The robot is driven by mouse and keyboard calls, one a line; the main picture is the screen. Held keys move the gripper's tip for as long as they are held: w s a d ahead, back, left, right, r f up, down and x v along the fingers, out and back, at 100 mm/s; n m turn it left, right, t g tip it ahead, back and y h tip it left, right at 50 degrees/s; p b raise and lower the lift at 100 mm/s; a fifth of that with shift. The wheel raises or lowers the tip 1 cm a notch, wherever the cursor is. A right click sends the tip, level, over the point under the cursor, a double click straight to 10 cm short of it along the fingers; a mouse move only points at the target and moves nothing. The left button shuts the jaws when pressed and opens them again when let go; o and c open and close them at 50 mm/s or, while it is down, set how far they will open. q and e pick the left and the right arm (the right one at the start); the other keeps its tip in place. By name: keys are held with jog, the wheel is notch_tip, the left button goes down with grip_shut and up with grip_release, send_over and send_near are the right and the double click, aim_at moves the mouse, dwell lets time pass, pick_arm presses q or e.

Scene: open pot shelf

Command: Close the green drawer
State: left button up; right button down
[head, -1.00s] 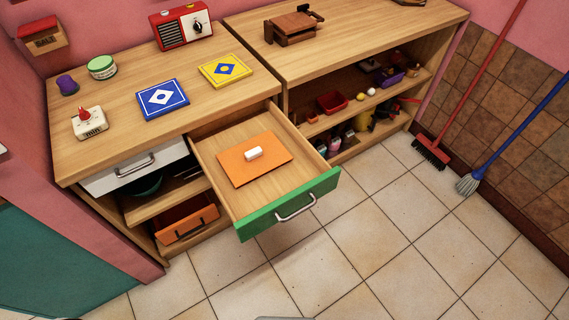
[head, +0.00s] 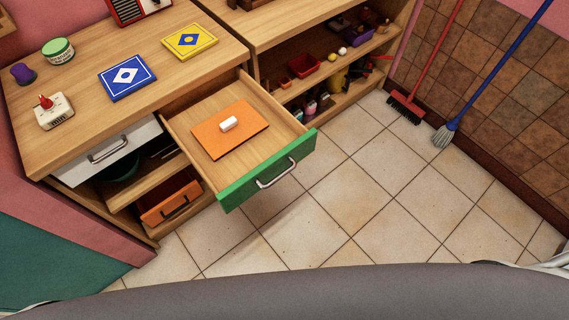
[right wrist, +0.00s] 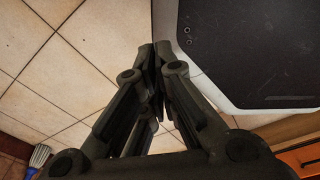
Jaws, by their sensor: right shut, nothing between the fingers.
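The green drawer (head: 268,170) is pulled well out of the wooden cabinet in the head view, with a metal handle (head: 278,172) on its green front. Inside it lie an orange board (head: 230,138) and a small white block (head: 229,123) on top of the board. My right gripper (right wrist: 157,50) shows in the right wrist view, shut and empty, above the tiled floor. It is apart from the drawer, which that view does not clearly show. My left gripper is in neither current view.
Blue (head: 126,76) and yellow (head: 190,41) tiles lie on the counter. A red broom (head: 406,108) and a blue mop (head: 444,135) lean on the right wall. Floor before the drawer is clear.

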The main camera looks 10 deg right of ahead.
aim_at(312, 144)
jog(key=w+d+r+m+t+y+b, duration=0.1)
jog(key=w+d+r+m+t, duration=0.3)
jog(key=w+r, duration=0.55)
jog(key=w+d+r+m+t+b, duration=0.1)
jog(key=w+d+r+m+t, duration=0.4)
jog(key=w, duration=0.7)
jog(key=w+a+r+m+t+y, duration=0.1)
jog(key=w+a+r+m+y, duration=0.2)
jog(key=r, duration=0.7)
jog(key=w+a+r+y+b, duration=0.1)
jog(key=w+a+r+y, duration=0.3)
jog(key=r, duration=0.7)
jog(key=w+a+r+m+t, duration=0.15)
jog(key=a+r, duration=0.35)
jog(key=r, duration=0.5)
jog(key=p+x, duration=0.1)
jog(key=x, duration=0.3)
jog(key=p+x, duration=0.2)
jog(key=x, duration=0.2)
jog(key=p+x, duration=0.1)
jog(key=x, duration=0.3)
jog(key=shift+w+a+r+p, duration=0.1)
jog(key=shift+a+r+p, duration=0.15)
jog(key=shift+p, duration=0.05)
jog(key=shift+w+a+f+g, duration=0.1)
jog(key=shift+w+a+g, duration=0.1)
jog(key=shift+w+g, duration=0.1)
